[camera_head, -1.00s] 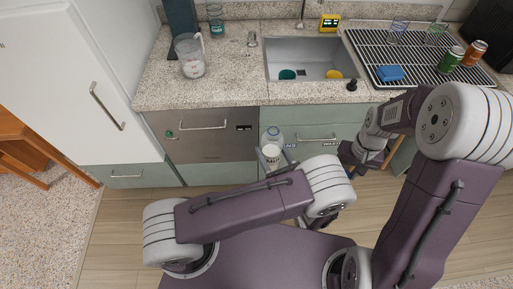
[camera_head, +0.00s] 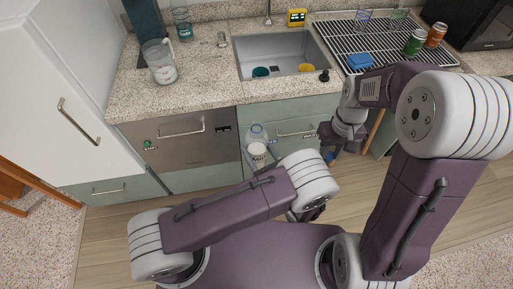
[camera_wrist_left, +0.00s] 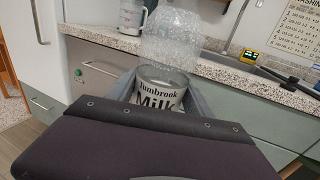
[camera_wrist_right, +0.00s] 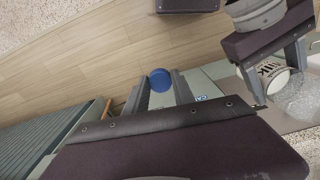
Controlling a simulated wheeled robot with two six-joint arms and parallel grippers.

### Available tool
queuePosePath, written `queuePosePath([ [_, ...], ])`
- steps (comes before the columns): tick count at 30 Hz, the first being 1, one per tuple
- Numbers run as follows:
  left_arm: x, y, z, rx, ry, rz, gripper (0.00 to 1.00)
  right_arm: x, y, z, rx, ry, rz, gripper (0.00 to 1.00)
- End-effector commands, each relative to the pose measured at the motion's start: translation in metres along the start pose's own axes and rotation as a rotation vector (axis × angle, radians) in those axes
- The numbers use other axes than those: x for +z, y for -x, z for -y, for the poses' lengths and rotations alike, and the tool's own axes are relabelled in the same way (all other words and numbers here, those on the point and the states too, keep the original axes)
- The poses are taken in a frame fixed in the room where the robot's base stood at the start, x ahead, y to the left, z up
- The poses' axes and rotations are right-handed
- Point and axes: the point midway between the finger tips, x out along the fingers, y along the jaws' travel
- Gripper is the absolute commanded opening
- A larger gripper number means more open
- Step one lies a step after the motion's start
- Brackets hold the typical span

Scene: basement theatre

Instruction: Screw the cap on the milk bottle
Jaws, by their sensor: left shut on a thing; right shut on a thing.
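The milk bottle (camera_head: 257,149) is clear with a white "Milk" label. My left gripper (camera_wrist_left: 160,92) is shut around its labelled part, and the clear upper part (camera_wrist_left: 178,45) rises above the fingers. The bottle is held in front of the lower cabinets. The blue cap (camera_wrist_right: 160,80) is round and sits between the fingertips of my right gripper (camera_wrist_right: 158,88), which is shut on it. In the head view the cap (camera_head: 330,157) shows small below that gripper, to the right of the bottle and apart from it. The bottle's mouth is hard to make out.
The counter (camera_head: 200,90) with a sink (camera_head: 280,58) runs behind the arms. Cabinet fronts (camera_head: 310,115) are close behind the bottle. Floor is open at the right.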

Motion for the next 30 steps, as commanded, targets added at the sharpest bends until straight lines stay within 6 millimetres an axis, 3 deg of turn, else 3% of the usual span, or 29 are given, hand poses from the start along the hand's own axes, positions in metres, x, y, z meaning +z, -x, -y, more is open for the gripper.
queuePosePath([
  [8, 0.001, 0.0, 0.0, 0.0, 0.0, 0.001, 0.0, -0.045, 0.075, 0.046, 0.001, 0.243, -0.007, 0.0],
  [12, 0.001, 0.0, 0.0, 0.0, 0.0, 0.001, 0.0, -0.061, 0.113, 0.084, 0.001, 0.379, -0.005, 0.0],
  [18, 0.001, 0.0, 0.0, 0.0, 0.0, 0.001, 0.0, -0.075, 0.155, 0.147, 0.001, 0.549, -0.001, 0.0],
  [24, 0.001, 0.0, 0.0, 0.0, 0.0, 0.001, 0.0, -0.071, 0.168, 0.196, 0.001, 0.668, 0.005, 0.0],
  [30, 0.001, 0.0, 0.0, 0.0, 0.0, 0.001, 0.0, -0.065, 0.167, 0.211, 0.001, 0.708, 0.004, 0.0],
])
